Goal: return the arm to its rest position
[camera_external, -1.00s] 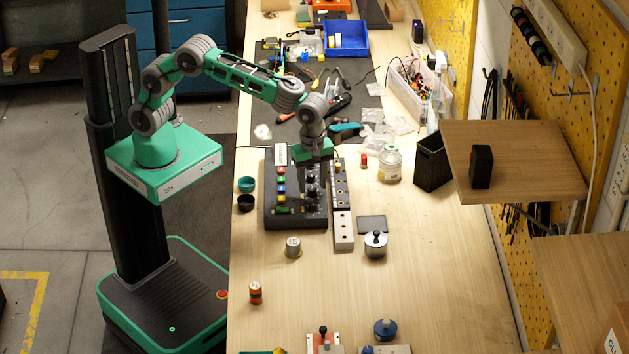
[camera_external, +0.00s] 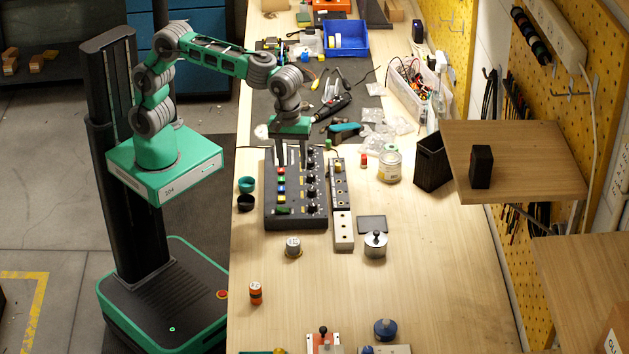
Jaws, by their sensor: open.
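My arm (camera_external: 216,58) reaches from the green base on the column out over the bench, bent at the elbow. My gripper (camera_external: 292,162) points down above the far part of the black control box (camera_external: 296,216). Its two dark fingers are apart with nothing seen between them. The box carries a row of coloured buttons on its left and several black knobs on its right. Whether the fingertips touch the box cannot be told from this view.
A grey block strip (camera_external: 343,230) lies right of the box. Small cups (camera_external: 246,184) stand at its left. A lidded metal pot (camera_external: 375,244), a can (camera_external: 389,165) and a black bin (camera_external: 433,163) stand farther right. Tools and a blue tray (camera_external: 346,39) lie behind.

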